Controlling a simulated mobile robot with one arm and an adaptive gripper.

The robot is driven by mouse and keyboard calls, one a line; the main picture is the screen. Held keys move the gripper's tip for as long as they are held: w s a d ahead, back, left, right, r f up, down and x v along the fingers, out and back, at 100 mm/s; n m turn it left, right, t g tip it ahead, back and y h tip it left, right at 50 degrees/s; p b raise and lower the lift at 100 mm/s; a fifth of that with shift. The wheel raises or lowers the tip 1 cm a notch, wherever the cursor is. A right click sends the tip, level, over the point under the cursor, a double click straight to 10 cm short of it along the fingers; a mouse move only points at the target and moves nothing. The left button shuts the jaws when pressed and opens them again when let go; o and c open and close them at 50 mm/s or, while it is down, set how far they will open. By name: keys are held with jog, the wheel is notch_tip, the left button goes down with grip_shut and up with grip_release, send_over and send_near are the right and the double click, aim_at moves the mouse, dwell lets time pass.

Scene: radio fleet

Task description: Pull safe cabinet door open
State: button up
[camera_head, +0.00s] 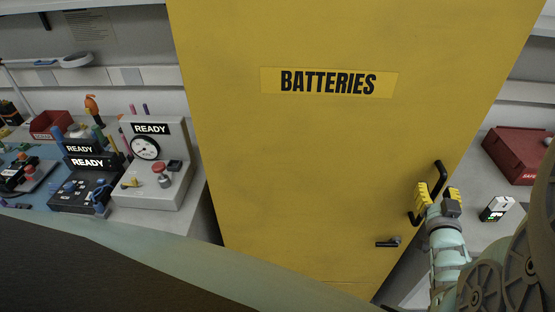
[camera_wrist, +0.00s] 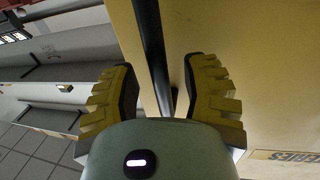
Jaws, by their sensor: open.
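The yellow safe cabinet door (camera_head: 310,170), labelled BATTERIES, fills the middle of the head view. I cannot tell if it stands slightly ajar. A black bar handle (camera_head: 441,176) is on its right side, and a small black latch (camera_head: 388,243) sits lower down. My gripper (camera_head: 438,193) is at the handle with its yellow fingers spread. In the wrist view, the handle bar (camera_wrist: 153,45) runs between the two open fingers of my gripper (camera_wrist: 160,85). Neither finger visibly presses on it. The door face (camera_wrist: 270,80) lies to the right there.
A grey gauge box (camera_head: 157,175) marked READY and a dark control panel (camera_head: 85,185) stand on the left bench. A red box (camera_head: 517,153) and a small white device (camera_head: 496,208) are on the right bench, close to my arm.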

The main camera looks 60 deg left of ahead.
jog(key=shift+o, duration=0.4)
jog(key=shift+a, duration=0.2)
jog(key=shift+w, duration=0.1)
grip_shut()
